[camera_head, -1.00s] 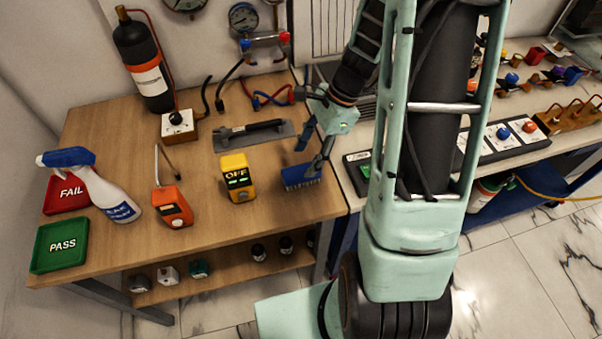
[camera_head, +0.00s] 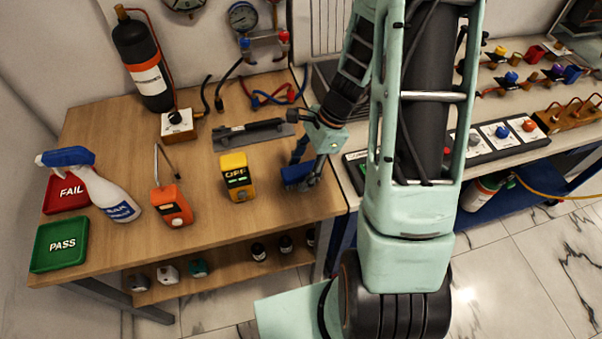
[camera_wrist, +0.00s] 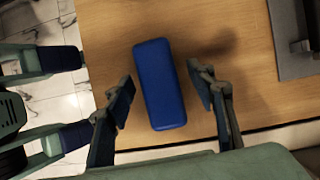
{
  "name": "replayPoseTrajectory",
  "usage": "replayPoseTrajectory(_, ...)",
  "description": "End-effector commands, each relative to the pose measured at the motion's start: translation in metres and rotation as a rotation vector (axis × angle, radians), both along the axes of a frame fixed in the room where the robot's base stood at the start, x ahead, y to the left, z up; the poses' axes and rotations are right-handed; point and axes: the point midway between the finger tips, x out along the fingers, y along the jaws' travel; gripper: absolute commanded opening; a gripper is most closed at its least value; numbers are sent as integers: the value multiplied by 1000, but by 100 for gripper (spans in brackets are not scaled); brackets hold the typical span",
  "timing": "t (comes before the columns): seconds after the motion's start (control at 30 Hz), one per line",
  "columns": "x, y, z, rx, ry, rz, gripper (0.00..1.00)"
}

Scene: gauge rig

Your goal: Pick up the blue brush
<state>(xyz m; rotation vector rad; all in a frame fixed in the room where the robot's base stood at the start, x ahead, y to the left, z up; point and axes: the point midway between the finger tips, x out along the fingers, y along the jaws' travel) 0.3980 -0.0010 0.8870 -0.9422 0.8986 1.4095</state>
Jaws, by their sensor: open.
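The blue brush (camera_head: 296,173) lies near the right front corner of the wooden table (camera_head: 200,235). In the wrist view the blue brush (camera_wrist: 159,84) shows its smooth blue back, between and slightly beyond my fingertips. My gripper (camera_head: 303,172) is over the brush, with fingers on either side of it. In the wrist view my gripper (camera_wrist: 163,92) is open, with a gap visible between each finger and the brush. The fingers hide part of the brush in the head view.
A yellow meter (camera_head: 237,177) and an orange meter (camera_head: 172,205) stand left of the brush. A grey tray with a black-handled tool (camera_head: 250,132) lies behind. A spray bottle (camera_head: 100,185) stands at far left. The table's right edge is close to the brush.

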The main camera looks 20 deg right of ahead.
Motion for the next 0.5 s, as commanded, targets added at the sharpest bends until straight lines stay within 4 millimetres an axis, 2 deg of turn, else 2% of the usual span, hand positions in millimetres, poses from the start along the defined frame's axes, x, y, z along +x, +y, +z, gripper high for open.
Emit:
replayPoseTrajectory(0.47, 0, 0, -3, 0, 0, 0, 51)
replayPoseTrajectory(0.5, 0, 0, -3, 0, 0, 0, 46)
